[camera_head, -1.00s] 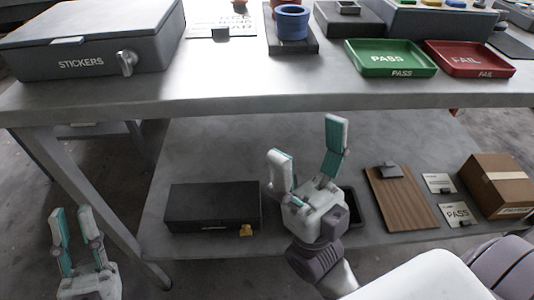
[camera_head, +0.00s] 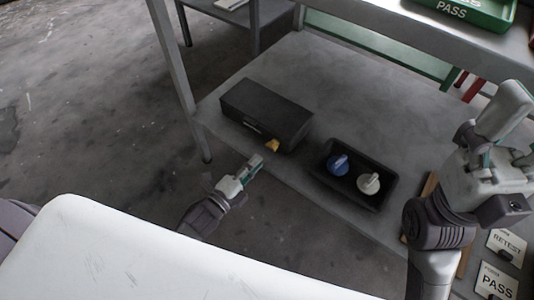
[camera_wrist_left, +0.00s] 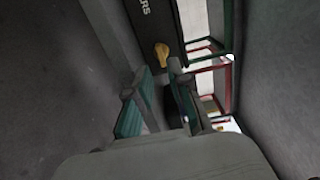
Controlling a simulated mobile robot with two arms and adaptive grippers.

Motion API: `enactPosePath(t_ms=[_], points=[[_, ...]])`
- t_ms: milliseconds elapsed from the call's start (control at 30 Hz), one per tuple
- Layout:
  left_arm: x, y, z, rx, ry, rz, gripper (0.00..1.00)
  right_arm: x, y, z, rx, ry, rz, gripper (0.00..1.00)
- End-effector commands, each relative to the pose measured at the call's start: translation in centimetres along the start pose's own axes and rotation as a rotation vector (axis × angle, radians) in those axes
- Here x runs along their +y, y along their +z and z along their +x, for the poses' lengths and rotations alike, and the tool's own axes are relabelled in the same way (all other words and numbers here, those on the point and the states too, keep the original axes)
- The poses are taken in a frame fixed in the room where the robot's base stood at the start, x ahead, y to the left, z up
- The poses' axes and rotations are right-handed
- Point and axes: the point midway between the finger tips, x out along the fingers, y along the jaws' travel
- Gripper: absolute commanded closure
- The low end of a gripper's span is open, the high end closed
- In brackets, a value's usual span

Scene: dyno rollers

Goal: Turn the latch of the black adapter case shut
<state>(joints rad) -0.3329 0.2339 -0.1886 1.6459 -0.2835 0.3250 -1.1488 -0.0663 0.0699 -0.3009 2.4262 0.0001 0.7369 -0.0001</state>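The black adapter case (camera_head: 262,108) lies closed on the lower shelf, near its front left edge. Its yellow latch (camera_head: 272,145) sits on the front side toward the right end. In the left wrist view the latch (camera_wrist_left: 162,52) shows just beyond the fingertips, on the dark case wall (camera_wrist_left: 150,18) with white lettering. My left gripper (camera_head: 254,166) points at the latch from the front, a small gap away. In the wrist view its fingers (camera_wrist_left: 162,72) are apart with nothing between them. My right gripper (camera_head: 508,125) hangs at the right, its fingers apart and empty.
A black open bin (camera_head: 322,181) with a blue knob-like part (camera_head: 338,164) and a white one (camera_head: 369,183) stands right of the case. RETEST and PASS cards (camera_head: 497,281) lie at lower right. The upper table edge and a leg (camera_head: 178,75) frame the shelf.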

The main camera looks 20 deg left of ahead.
Motion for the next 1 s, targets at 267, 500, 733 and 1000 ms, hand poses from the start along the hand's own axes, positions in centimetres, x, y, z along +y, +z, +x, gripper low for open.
enactPosePath(t_ms=[267, 500, 733, 1000], points=[[0.1, 0.0, 4.7, 0.001, -0.004, -0.002, 0.80, -0.2, -0.2, 0.6, 0.053, -0.023, -0.007, 0.19], [0.0, 0.0, 5.9, 0.000, -0.001, -0.002, 0.80, -0.2, -0.3, 1.0, 0.066, -0.029, -0.009, 0.19], [-0.1, 0.0, 5.9, 0.000, -0.001, -0.002, 0.82, -0.2, -0.3, 1.0, 0.066, -0.029, -0.009, 0.19], [-0.1, -0.1, 5.9, 0.000, -0.001, -0.003, 1.00, -0.2, -0.3, 1.0, 0.067, -0.030, -0.009, 0.19]])
